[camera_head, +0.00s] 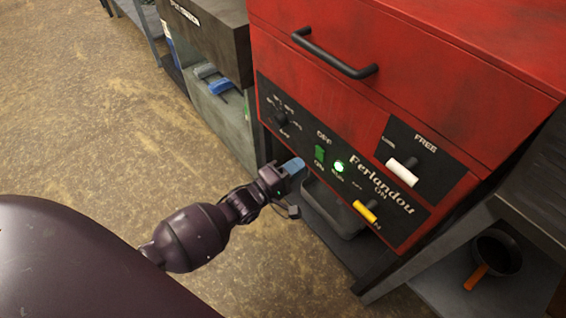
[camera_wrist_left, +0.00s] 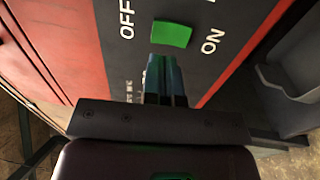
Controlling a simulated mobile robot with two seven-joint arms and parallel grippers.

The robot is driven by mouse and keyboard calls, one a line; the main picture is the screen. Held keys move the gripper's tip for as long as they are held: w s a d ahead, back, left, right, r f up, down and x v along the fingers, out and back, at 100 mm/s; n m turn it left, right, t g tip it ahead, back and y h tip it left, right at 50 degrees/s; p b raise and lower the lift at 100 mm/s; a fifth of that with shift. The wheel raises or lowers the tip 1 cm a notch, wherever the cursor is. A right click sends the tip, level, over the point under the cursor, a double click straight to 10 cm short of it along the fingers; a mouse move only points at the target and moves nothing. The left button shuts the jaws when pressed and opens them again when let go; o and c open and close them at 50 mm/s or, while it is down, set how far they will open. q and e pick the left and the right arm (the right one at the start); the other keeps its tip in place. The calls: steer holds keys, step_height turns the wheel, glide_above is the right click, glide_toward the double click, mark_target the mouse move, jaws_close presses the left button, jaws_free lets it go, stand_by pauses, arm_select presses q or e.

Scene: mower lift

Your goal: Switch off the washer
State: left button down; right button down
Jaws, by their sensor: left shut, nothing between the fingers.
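The washer (camera_head: 440,65) is a red cabinet with a black control panel on its front. A green switch (camera_head: 320,154) sits on the panel between the words OFF and ON; it also shows in the left wrist view (camera_wrist_left: 171,34). A round green lamp (camera_head: 339,167) glows to its right. My left gripper (camera_head: 297,165) is shut and empty, its blue fingertips in front of the panel just below and left of the switch. In the left wrist view the fingertips (camera_wrist_left: 165,62) are right below the switch; I cannot tell whether they touch it. My right gripper is not in view.
The panel also has a dark knob (camera_head: 281,119), a white handle (camera_head: 402,171) and a yellow handle (camera_head: 365,211). A black bar handle (camera_head: 335,56) sticks out above. A grey cabinet (camera_head: 215,40) stands left, a shelf with a dark pot (camera_head: 498,252) right. Floor is clear at left.

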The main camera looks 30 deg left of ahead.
mark_target(318, 151)
arm_select(q)
steer(key=x, duration=0.3)
steer(key=shift+w+d+f+b, duration=0.1)
steer(key=shift+w+f+b, duration=0.1)
steer(key=shift+w+b, duration=0.15)
steer(key=shift+w+d+r, duration=0.2)
steer(key=shift+w, duration=0.3)
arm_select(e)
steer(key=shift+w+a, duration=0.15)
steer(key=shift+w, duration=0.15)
arm_select(q)
steer(key=shift+r, duration=0.1)
